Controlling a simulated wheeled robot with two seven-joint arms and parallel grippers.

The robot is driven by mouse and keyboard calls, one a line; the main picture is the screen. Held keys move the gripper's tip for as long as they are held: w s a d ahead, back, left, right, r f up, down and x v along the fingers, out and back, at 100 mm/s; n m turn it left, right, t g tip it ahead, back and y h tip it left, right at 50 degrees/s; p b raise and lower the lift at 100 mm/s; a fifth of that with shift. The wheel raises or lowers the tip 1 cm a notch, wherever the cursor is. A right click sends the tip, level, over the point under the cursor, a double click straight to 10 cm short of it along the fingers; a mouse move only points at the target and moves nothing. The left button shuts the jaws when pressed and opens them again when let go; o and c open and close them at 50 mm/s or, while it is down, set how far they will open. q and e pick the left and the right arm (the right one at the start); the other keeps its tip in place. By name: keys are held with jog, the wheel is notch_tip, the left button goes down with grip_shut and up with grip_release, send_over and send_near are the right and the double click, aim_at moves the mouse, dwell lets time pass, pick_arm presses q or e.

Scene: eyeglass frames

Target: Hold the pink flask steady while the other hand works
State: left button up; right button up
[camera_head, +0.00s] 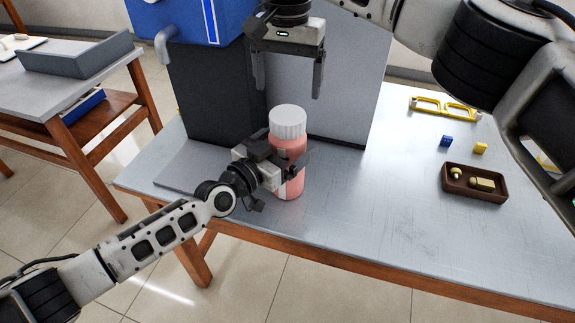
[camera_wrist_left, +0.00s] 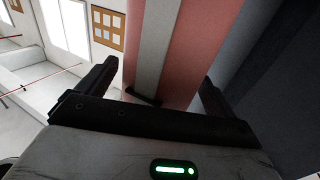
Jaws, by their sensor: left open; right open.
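The pink flask (camera_head: 290,151) with a white ribbed cap (camera_head: 287,121) stands upright on the grey table, near its front edge. My left gripper (camera_head: 288,165) is at the flask's side, open, with its fingers around the body. In the left wrist view the pink flask (camera_wrist_left: 196,45), with a grey vertical strip, stands between the two open fingers of my left gripper (camera_wrist_left: 155,85); gaps show on both sides. My right gripper (camera_head: 288,75) is open and empty, pointing down above and behind the cap, apart from it.
A blue and dark grey machine (camera_head: 205,90) stands behind the flask, with a grey panel (camera_head: 345,95) beside it. At right are a brown tray (camera_head: 475,194) with small items, blue (camera_head: 446,141) and yellow (camera_head: 481,148) blocks, and yellow frames (camera_head: 445,106). The table's middle is clear.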

aim_at(288, 115)
pick_arm(q)
jog(key=c, duration=2)
pick_arm(e)
jog(key=m, duration=0.7)
jog(key=shift+m, duration=0.3)
jog(key=m, duration=1.4)
jog(key=shift+m, duration=0.4)
jog(key=m, duration=0.4)
jog(key=shift+m, duration=0.4)
jog(key=m, duration=2.2)
jog(key=shift+f, duration=4.05)
jog(key=shift+c, duration=0.3)
